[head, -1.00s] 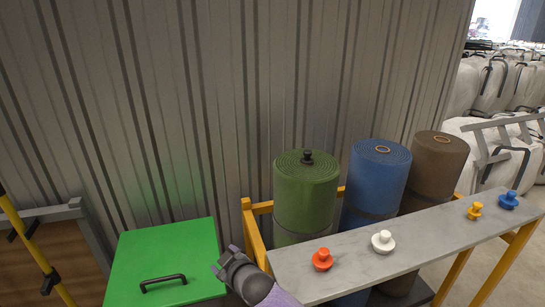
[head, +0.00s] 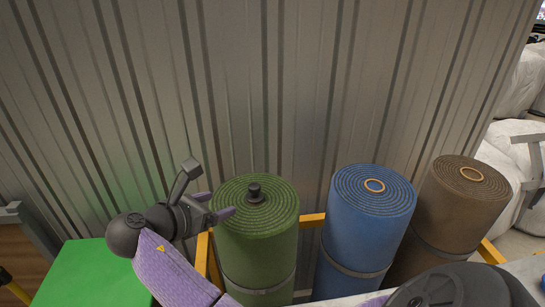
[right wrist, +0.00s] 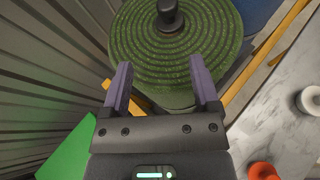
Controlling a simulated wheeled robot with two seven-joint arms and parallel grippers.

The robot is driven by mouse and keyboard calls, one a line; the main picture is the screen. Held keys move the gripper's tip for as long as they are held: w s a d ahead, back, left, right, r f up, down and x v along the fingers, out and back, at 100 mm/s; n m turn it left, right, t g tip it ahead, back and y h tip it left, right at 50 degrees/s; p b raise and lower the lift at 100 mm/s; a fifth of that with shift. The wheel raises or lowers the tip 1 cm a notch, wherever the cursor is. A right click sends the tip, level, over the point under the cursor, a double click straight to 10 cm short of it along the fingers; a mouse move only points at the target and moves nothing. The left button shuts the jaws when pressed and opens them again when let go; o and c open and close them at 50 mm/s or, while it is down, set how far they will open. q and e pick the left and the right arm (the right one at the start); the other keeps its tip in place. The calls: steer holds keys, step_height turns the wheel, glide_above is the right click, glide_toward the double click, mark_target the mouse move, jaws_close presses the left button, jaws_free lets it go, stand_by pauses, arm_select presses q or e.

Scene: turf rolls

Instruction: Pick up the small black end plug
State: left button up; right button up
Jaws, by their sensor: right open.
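The small black end plug (head: 254,191) stands upright in the centre of the top of the green turf roll (head: 256,235). The plug also shows at the top edge of the right wrist view (right wrist: 170,16), partly cut off. My right gripper (head: 216,206) is open and empty, just left of the green roll's top in the head view. In the right wrist view its two purple fingers (right wrist: 160,66) point towards the roll, apart from the plug, which lies beyond their tips. My left gripper is not in view.
A blue roll (head: 370,225) and a brown roll (head: 462,215) stand to the right in a yellow frame (head: 313,219). A grey ledge (right wrist: 285,125) holds white (right wrist: 312,101) and orange (right wrist: 262,171) plugs. A green lid (head: 85,275) lies left; a corrugated wall (head: 300,90) is behind.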

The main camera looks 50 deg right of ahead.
mark_target(251, 192)
steer(key=b+x, duration=0.1)
steer(key=x, duration=0.2)
steer(key=b+x, duration=0.2)
steer(key=x, duration=0.1)
steer(key=s+b+x, duration=0.1)
steer(key=x, duration=0.2)
steer(key=shift+d+r, duration=0.15)
steer(key=shift+d, duration=0.3)
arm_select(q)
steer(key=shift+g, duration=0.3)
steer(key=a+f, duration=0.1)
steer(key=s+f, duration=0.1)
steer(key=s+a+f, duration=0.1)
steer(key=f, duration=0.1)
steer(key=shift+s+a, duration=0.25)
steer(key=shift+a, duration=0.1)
arm_select(e)
steer(key=shift+r, duration=0.15)
steer(key=c, duration=1)
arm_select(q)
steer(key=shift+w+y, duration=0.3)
arm_select(e)
jaws_close()
